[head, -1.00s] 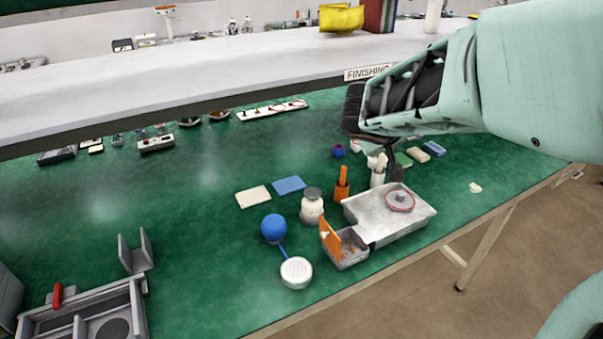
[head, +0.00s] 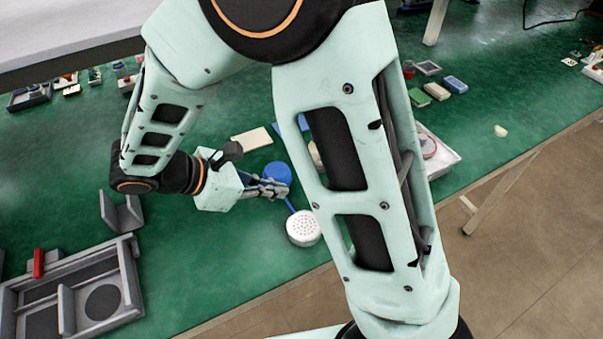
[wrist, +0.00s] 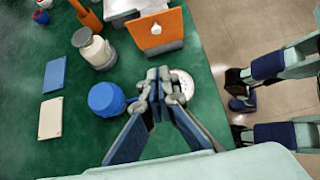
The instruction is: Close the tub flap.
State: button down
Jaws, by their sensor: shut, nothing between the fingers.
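The tub flap is an orange panel (wrist: 155,32) with a small pale tab on its face. In the wrist view it stands raised at the near side of the small tub, most of which it hides. My arm hides flap and tub in the head view now.
A white jar (wrist: 94,48) stands left of the flap. Blue (wrist: 53,75) and cream (wrist: 50,118) pads lie farther left. A grey fixture (head: 75,290) occupies the bench's left front.

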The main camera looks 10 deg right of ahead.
jog(key=d+r+x, duration=0.1)
jog(key=r+x, duration=0.1)
jog(key=x, duration=1)
jog(key=shift+w+d+f+p, duration=0.25)
jog(key=shift+d+p, duration=0.15)
jog(key=shift+d, duration=0.25)
jog(key=shift+r, duration=0.15)
jog(key=shift+p, duration=0.35)
